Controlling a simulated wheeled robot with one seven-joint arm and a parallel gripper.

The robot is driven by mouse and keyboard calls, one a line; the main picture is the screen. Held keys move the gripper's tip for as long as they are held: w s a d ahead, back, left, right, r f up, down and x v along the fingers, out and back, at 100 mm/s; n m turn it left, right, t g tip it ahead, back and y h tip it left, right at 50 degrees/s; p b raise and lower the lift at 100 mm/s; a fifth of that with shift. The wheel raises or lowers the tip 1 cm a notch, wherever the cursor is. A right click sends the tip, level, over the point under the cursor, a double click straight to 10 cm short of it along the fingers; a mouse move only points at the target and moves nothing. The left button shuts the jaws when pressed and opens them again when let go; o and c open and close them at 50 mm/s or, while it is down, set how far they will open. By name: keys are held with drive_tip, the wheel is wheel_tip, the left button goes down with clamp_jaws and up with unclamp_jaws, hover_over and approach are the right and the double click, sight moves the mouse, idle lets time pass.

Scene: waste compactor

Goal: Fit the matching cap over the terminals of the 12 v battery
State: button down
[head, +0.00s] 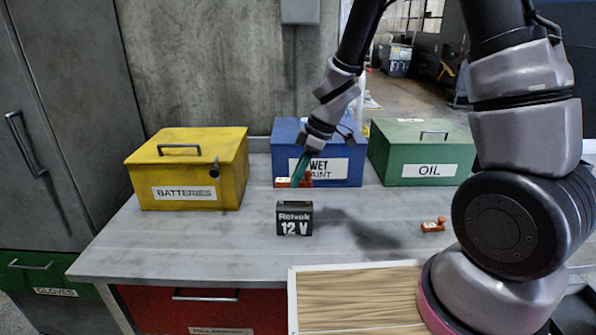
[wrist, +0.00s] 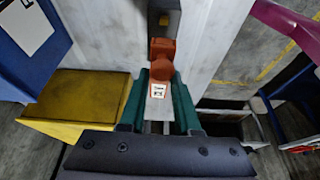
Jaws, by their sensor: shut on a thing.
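A black 12 V battery (head: 294,219) stands upright on the grey workbench, its label facing me. My gripper (head: 301,172), with teal fingers, is shut on an orange-red cap (head: 287,183) with a small white label. It holds the cap above the battery in the picture; I cannot tell how far it is from the terminals. In the wrist view the cap (wrist: 162,58) sits between the teal fingers (wrist: 160,100), with a dark shape beyond it that looks like the battery (wrist: 166,20). A second orange-red cap (head: 433,225) lies on the bench at right. The battery's terminals are not clear.
A yellow batteries box (head: 215,165), a blue wet paint box (head: 340,173) and a green oil box (head: 420,155) stand along the back. A tray with a ribbed tan surface and pale rim (head: 292,300) is at the front. The bench left of the battery is clear.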

hover_over(292, 205)
drive_tip(key=d, duration=0.2)
drive_tip(key=shift+s+a+f, duration=0.15)
drive_tip(key=shift+f, duration=2)
drive_tip(key=shift+f, duration=0.85)
idle(0.7)
drive_tip(key=shift+c, duration=0.3)
unclamp_jaws()
drive_tip(key=shift+r, duration=0.1)
drive_tip(key=shift+r, duration=3.4)
